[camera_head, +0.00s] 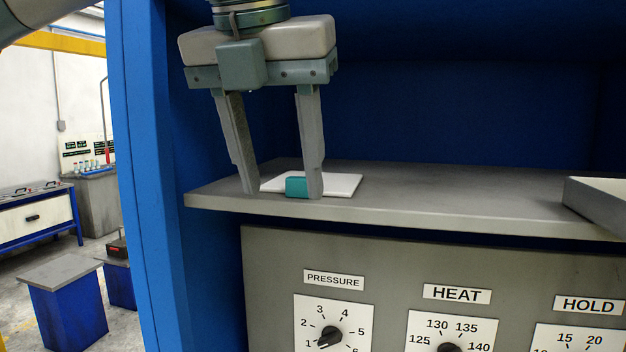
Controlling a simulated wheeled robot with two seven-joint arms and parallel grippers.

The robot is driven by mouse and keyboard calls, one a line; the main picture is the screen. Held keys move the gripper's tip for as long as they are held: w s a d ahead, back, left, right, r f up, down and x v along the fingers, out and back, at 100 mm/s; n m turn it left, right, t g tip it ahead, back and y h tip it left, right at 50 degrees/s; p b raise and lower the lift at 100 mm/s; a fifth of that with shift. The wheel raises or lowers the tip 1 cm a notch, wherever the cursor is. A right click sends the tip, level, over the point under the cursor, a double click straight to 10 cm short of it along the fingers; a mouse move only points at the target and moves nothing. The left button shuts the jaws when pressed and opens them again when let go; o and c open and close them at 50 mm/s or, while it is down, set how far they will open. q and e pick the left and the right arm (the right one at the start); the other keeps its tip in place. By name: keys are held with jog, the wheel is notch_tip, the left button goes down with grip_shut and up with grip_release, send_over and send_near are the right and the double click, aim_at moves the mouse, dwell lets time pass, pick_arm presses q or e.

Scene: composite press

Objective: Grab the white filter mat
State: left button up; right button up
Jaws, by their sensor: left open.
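The white filter mat (343,184) lies flat on the grey shelf of the blue press, near the shelf's left end. A small teal block or tab (296,187) sits at its front edge. My left gripper (281,194) points down over the mat with its fingers apart. The right finger hides part of the mat and touches or overlaps the teal piece in the picture. The left finger's tip is by the mat's left edge. I cannot tell whether the fingertips touch the mat or shelf. My right gripper is not in view.
The grey shelf (450,200) is clear to the right up to a grey tray (598,200). The blue press wall (155,150) stands close on the left. Below the shelf is a panel with pressure (333,333), heat and hold dials.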

aim_at(296, 185)
pick_arm(q)
jog(key=shift+w, duration=0.1)
jog(key=w+p, duration=0.1)
jog(key=w, duration=0.1)
jog(key=w+d+p, duration=0.1)
jog(key=shift+w+d+r+p, duration=0.2)
jog(key=shift+w+p, duration=0.1)
jog(key=shift+w, duration=0.1)
jog(key=shift+w+f+p, duration=0.25)
jog(key=shift+p, duration=0.05)
jog(key=shift+w+f, duration=0.1)
jog(key=shift+f, duration=0.45)
jog(key=shift+d, duration=0.1)
jog(key=shift+c, duration=0.2)
jog(key=c, duration=1.1)
jog(key=shift+r, duration=0.15)
